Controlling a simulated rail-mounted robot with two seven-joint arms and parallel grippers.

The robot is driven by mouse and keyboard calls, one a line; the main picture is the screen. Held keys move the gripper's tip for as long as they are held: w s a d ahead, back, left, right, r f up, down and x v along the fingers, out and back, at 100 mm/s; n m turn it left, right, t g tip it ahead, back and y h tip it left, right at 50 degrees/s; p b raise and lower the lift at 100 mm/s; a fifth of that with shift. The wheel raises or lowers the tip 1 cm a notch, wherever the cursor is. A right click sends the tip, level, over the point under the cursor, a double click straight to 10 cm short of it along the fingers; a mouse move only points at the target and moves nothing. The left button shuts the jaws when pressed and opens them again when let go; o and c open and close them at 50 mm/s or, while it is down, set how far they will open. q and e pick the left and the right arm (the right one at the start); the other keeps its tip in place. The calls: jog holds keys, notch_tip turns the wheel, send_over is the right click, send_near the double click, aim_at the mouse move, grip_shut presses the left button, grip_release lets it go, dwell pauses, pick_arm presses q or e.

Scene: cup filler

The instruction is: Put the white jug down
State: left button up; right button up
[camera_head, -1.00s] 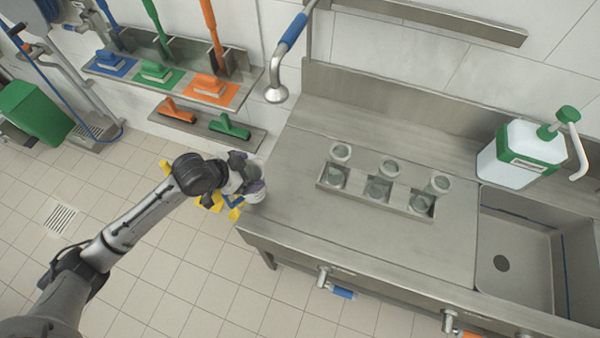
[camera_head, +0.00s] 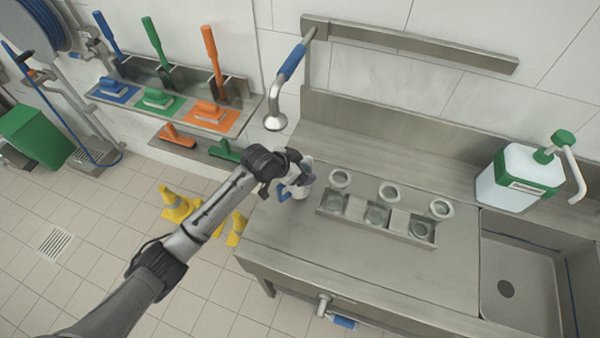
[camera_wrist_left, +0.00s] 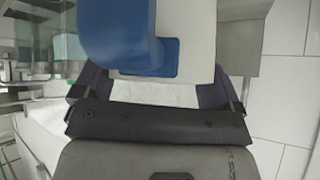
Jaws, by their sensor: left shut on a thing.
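The white jug (camera_head: 299,191) has a blue handle, which shows at its lower left in the head view. In the left wrist view the jug's white body (camera_wrist_left: 190,30) and its thick blue handle (camera_wrist_left: 118,38) fill the top middle. My left gripper (camera_head: 293,183) is shut on the jug, its dark fingers on either side in the wrist view. The jug is over the left part of the steel counter (camera_head: 290,225), left of the cup holder. I cannot tell whether its base touches the counter. My right gripper is not in view.
A steel holder (camera_head: 400,222) with three clear cups stands mid-counter. A white and green pump canister (camera_head: 520,178) stands right, by the sink (camera_head: 515,270). A blue-gripped spray pipe (camera_head: 285,80) hangs behind the jug. The front left counter is bare. Yellow cones (camera_head: 177,205) stand on the floor.

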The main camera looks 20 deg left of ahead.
pick_arm(q)
jog(key=shift+f, duration=1.75)
jog(key=o, duration=0.7)
jog(key=shift+f, duration=0.15)
jog(key=shift+r, duration=0.3)
jog(key=v, duration=1.1)
jog(key=shift+s+r+p, duration=0.15)
jog(key=shift+s+p, duration=0.15)
jog(key=shift+p, duration=0.15)
jog(key=shift+a, duration=0.1)
